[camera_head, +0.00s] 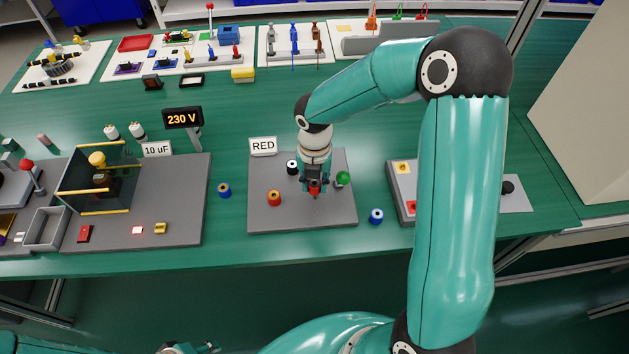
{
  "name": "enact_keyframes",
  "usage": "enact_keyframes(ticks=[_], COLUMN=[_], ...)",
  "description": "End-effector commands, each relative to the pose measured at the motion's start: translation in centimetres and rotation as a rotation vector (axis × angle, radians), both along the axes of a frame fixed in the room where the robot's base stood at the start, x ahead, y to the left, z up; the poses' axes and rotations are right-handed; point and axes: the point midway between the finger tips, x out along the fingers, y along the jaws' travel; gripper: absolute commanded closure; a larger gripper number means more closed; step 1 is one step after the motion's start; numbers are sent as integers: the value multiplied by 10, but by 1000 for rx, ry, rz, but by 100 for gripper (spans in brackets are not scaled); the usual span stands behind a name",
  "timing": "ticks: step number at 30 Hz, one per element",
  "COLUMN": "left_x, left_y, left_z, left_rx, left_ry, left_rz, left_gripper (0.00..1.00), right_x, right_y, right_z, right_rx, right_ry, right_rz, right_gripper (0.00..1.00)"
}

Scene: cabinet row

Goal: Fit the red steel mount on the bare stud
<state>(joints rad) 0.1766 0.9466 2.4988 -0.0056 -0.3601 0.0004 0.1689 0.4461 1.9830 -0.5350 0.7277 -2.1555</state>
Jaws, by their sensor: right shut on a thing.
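My right gripper (314,183) points down over the right part of the grey plate (325,217) with the RED sign (263,146). It is shut on a small red piece (315,193), which looks like the red mount; the fingers hide much of it. Whether the piece touches the plate or a stud beneath, I cannot tell. No bare stud shows clearly.
A grey station with a 230 V display (183,117) stands left. Another grey box (402,186) is right, partly behind my arm. Trays (294,46) line the back.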

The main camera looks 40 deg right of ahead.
Motion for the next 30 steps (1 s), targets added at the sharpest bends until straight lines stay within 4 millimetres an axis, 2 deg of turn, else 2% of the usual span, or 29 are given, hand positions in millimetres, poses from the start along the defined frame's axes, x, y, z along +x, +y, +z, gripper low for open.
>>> enact_keyframes(ticks=[30], left_x=[0], left_y=[0], left_z=[-17], left_rx=[0], left_ry=[0], left_rz=[0], left_gripper=[60], right_x=[0], right_y=[0], right_z=[-25], right_rx=[0], right_ry=[1], right_rz=[0], right_gripper=[98])
